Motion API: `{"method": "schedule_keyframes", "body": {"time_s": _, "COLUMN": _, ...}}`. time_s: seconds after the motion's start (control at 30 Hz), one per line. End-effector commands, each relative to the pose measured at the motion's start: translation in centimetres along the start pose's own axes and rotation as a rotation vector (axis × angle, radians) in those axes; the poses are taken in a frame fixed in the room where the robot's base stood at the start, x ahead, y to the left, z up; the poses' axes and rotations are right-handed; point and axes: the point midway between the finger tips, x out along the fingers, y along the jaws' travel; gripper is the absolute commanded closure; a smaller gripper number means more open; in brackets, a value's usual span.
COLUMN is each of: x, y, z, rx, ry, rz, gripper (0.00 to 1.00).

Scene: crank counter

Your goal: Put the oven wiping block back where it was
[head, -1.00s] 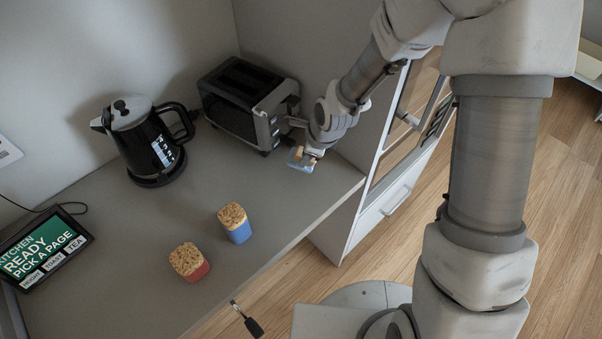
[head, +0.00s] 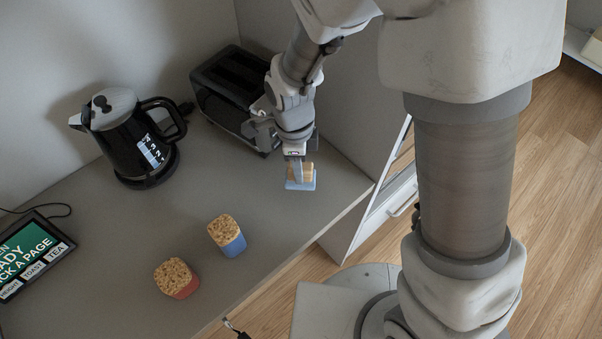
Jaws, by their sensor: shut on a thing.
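My gripper (head: 298,165) points down above the right part of the counter, in front of the toaster. It is shut on a small wiping block (head: 301,185) with a tan wooden top and a pale blue base. The block looks roughly level; whether its base touches the counter or hangs just above it, I cannot tell. The oven (head: 385,208) stands past the counter's right end, behind a grey side panel, and is mostly hidden by my arm.
A black toaster (head: 222,92) stands close behind my gripper. A black kettle (head: 130,140) is further left. A blue block (head: 234,246) and a red block (head: 186,290), both with speckled tan tops, stand near the front edge. A tablet (head: 30,256) lies at left. Counter between kettle and gripper is clear.

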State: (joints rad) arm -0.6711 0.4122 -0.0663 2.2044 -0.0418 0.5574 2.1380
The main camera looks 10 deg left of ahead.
Motion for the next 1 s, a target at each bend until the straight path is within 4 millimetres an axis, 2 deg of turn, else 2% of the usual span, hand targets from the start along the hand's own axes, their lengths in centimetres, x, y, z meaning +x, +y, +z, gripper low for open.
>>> {"method": "schedule_keyframes", "body": {"time_s": 0.03, "x": 0.9, "y": 0.1, "z": 0.0, "rx": 0.001, "ry": 0.002, "rz": 0.003, "gripper": 1.0}}
{"method": "schedule_keyframes", "body": {"time_s": 0.27, "x": 2.6, "y": 0.0, "z": 0.1, "rx": 0.001, "ry": 0.001, "rz": 0.0, "gripper": 1.0}}
{"method": "schedule_keyframes", "body": {"time_s": 0.5, "x": 5.6, "y": 0.0, "z": 0.3, "rx": 0.001, "ry": 0.001, "rz": 0.002, "gripper": 1.0}}
{"method": "schedule_keyframes", "body": {"time_s": 0.83, "x": 6.0, "y": -0.1, "z": 0.3, "rx": 0.001, "ry": -0.001, "rz": -0.002, "gripper": 1.0}}
{"method": "schedule_keyframes", "body": {"time_s": 0.87, "x": 6.0, "y": -0.1, "z": 0.3, "rx": 0.001, "ry": -0.001, "rz": -0.002, "gripper": 0.62}}
{"method": "schedule_keyframes", "body": {"time_s": 1.0, "x": 5.9, "y": -0.1, "z": 0.3, "rx": 0.0, "ry": -0.001, "rz": -0.002, "gripper": 0.36}}
